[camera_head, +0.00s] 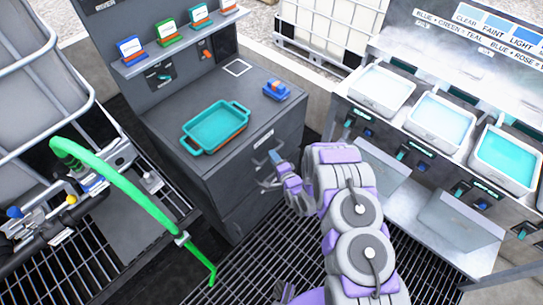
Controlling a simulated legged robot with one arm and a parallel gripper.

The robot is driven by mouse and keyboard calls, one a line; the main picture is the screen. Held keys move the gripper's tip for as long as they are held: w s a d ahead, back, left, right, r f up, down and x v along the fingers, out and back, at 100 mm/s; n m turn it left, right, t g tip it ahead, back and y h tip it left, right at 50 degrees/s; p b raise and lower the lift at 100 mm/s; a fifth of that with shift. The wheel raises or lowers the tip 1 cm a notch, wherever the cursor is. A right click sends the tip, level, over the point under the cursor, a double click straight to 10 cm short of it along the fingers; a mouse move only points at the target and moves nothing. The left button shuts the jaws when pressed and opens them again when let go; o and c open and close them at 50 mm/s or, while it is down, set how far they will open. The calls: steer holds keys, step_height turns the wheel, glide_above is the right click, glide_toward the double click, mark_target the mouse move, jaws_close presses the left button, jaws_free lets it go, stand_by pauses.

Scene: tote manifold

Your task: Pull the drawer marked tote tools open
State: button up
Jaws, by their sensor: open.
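A dark grey cabinet (220,185) stands in the middle, with drawer fronts on its right-hand face. A small pale label (262,137) sits near the top edge of that face, too small to read. A metal handle (268,183) shows on the face, partly hidden by my gripper. My gripper (273,170) is open in front of the drawer face, close to the handle. I cannot tell whether it touches the handle. The drawers look shut.
A teal tote (215,127) and a small blue and orange item (276,90) are on the cabinet top. A green hose (135,190) arches at the left. A bench with trays (436,120) stands at the right. Grating floor (290,250) is clear before the cabinet.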

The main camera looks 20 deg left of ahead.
steer(key=shift+x, duration=1.45)
steer(key=shift+c, duration=0.4)
jaws_close()
